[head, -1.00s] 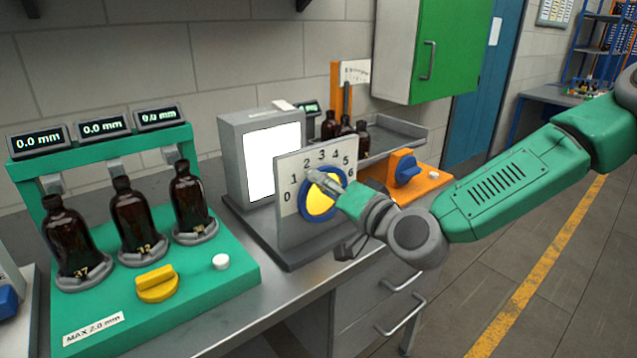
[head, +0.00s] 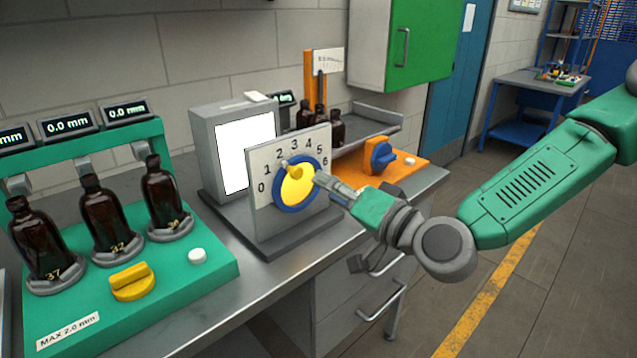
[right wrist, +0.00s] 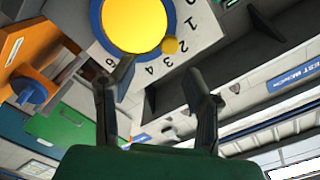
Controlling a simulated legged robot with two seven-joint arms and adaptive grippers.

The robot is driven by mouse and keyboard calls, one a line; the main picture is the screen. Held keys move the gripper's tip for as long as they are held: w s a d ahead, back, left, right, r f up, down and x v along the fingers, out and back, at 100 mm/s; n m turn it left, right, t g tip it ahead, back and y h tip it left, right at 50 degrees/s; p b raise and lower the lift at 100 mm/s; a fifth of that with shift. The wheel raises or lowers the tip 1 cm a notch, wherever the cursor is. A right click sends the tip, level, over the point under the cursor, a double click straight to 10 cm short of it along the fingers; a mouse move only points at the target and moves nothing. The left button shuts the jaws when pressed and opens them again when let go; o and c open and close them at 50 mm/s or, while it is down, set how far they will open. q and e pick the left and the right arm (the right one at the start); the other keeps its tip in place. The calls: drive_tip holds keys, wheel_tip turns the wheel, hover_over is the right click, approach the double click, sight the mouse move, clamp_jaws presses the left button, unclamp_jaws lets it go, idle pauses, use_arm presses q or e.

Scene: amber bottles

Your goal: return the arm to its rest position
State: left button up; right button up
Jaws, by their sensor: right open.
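My right arm, green and grey, comes in from the right in the head view. My right gripper (head: 325,181) is just right of the yellow dial (head: 297,185) with its blue ring, on an upright plate numbered 0 to 6. The dial's small knob points to about 2. In the right wrist view the two dark fingers (right wrist: 160,85) are spread with nothing between them, and the yellow dial (right wrist: 135,25) shows beyond them. I cannot tell exactly how wide the gap to the dial is. My left gripper is not in view.
A green stand (head: 215,262) with three amber bottles, a yellow knob (head: 132,283) and displays stands at the left. A white-screened box (head: 236,150) is behind the dial plate. An orange unit (head: 370,168) with a blue knob is behind right. Open floor lies right of the bench.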

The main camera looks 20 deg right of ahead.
drive_tip(key=shift+a, duration=0.2)
drive_tip(key=s+a+f+n+g, duration=0.1)
drive_tip(key=s+f+g, duration=0.25)
drive_tip(key=f, duration=0.45)
drive_tip(key=s+a+f+n+g+h, duration=0.1)
drive_tip(key=s+f+n+g, duration=0.2)
drive_tip(key=f, duration=0.4)
drive_tip(key=s+a+f+g, duration=0.25)
drive_tip(key=s+f, duration=0.25)
drive_tip(key=f, duration=0.3)
drive_tip(key=s+d+f+n+g+h, duration=0.1)
drive_tip(key=s+d+f+g, duration=0.1)
drive_tip(key=s, duration=0.4)
drive_tip(key=s+d+f+n+g+h, duration=0.1)
drive_tip(key=s+d+f+g+h, duration=0.1)
drive_tip(key=s+d+f, duration=0.3)
drive_tip(key=s+d+f+g+h, duration=0.2)
drive_tip(key=s+d+f+g, duration=0.1)
drive_tip(key=s+f, duration=0.3)
drive_tip(key=shift+s+d+n, duration=0.3)
drive_tip(key=shift+s+n, duration=0.1)
drive_tip(key=shift+s, duration=0.65)
drive_tip(key=shift+w, duration=0.15)
